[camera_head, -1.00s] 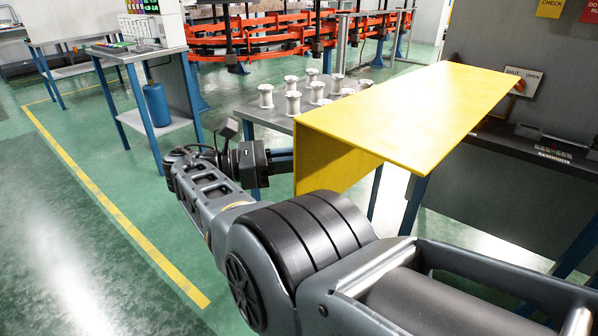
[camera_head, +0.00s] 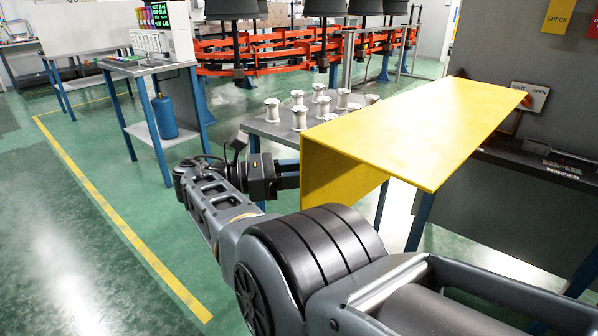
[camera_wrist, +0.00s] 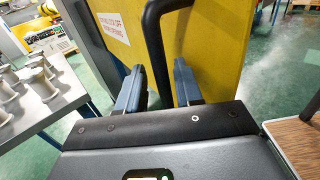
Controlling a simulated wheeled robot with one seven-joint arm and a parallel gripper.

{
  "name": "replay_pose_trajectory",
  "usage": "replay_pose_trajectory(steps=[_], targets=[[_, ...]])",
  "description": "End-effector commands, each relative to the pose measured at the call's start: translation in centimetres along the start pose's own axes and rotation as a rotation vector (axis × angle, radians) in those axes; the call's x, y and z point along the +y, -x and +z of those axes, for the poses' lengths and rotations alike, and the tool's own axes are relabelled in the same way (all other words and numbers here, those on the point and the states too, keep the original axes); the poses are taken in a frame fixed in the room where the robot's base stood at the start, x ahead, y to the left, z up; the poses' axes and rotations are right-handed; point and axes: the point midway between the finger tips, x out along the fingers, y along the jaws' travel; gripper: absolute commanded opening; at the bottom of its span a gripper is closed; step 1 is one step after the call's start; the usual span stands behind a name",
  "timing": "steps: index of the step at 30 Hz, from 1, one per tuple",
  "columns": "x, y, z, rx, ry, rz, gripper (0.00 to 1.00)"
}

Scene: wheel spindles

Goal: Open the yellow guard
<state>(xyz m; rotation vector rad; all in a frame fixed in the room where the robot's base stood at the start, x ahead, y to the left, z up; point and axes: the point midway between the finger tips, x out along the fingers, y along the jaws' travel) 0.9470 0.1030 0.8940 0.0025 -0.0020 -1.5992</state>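The yellow guard (camera_head: 420,125) is a bent sheet over the end of the spool table, with a flat top and a panel hanging down on its left side. In the wrist view the yellow panel (camera_wrist: 218,48) fills the upper middle, with a black bar handle (camera_wrist: 152,40) on it. My gripper (camera_wrist: 158,88) has its two blue fingers apart, one on each side of the handle's lower part. I see gaps beside the bar, so the fingers do not look closed on it. In the head view my gripper (camera_head: 288,174) is beside the hanging panel, its fingertips partly hidden.
White spools (camera_head: 299,117) stand on the grey table (camera_head: 262,124) left of the guard. A SHUT/OPEN sign (camera_head: 530,97) is on the grey wall behind the guard's right end. A blue-legged side table (camera_head: 150,66) stands at left. The green floor between is clear.

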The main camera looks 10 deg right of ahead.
Motion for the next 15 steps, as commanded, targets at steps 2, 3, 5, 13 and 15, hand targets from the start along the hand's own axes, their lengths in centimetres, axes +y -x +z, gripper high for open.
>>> replay_pose_trajectory(steps=[2,3,5,13,15], targets=[[0.0,0.2,-0.2,0.002,0.0,0.0,0.35],[0.0,0.4,-0.3,0.002,0.0,0.0,0.35],[0.0,0.7,-0.4,0.003,-0.001,0.0,0.35],[0.0,2.9,-0.7,0.004,0.0,0.001,0.35],[0.1,3.3,-0.7,0.003,-0.002,0.002,0.35]])
